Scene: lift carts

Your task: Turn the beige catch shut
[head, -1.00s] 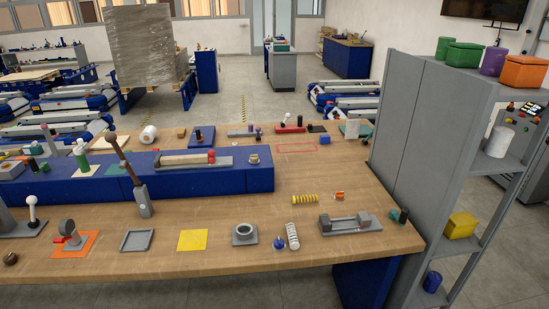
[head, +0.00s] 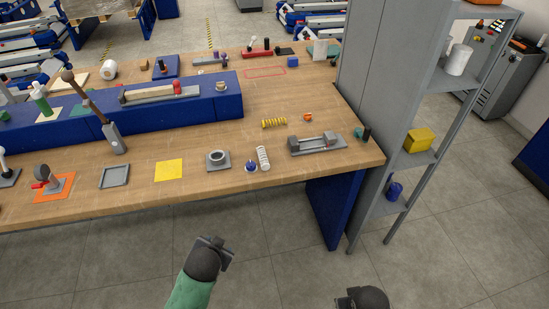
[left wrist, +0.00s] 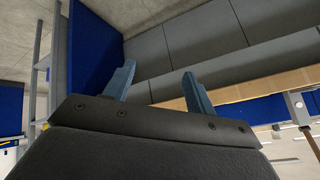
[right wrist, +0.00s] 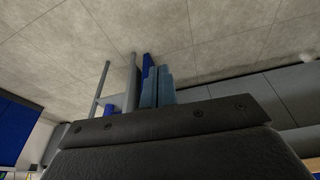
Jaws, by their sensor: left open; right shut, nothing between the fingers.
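On the blue raised block in the head view, a small beige piece (head: 221,86) sits on a grey base near the right end. A long beige bar (head: 150,94) with a red knob lies on a grey plate to its left. I cannot tell for sure which is the catch, or how it is turned. My left gripper (head: 215,243) is in front of the table, clear of it; its fingers (left wrist: 158,85) are apart and empty. My right gripper (head: 362,296) is at the bottom edge, farther right; its fingers (right wrist: 157,85) are together with nothing between them.
The wooden table (head: 200,138) holds a yellow square (head: 169,170), a grey ring fixture (head: 218,158), a white spring (head: 263,159) and a grey clamp-like fixture (head: 315,144) near its front edge. A grey shelf unit (head: 390,85) stands at the right. Floor in front is open.

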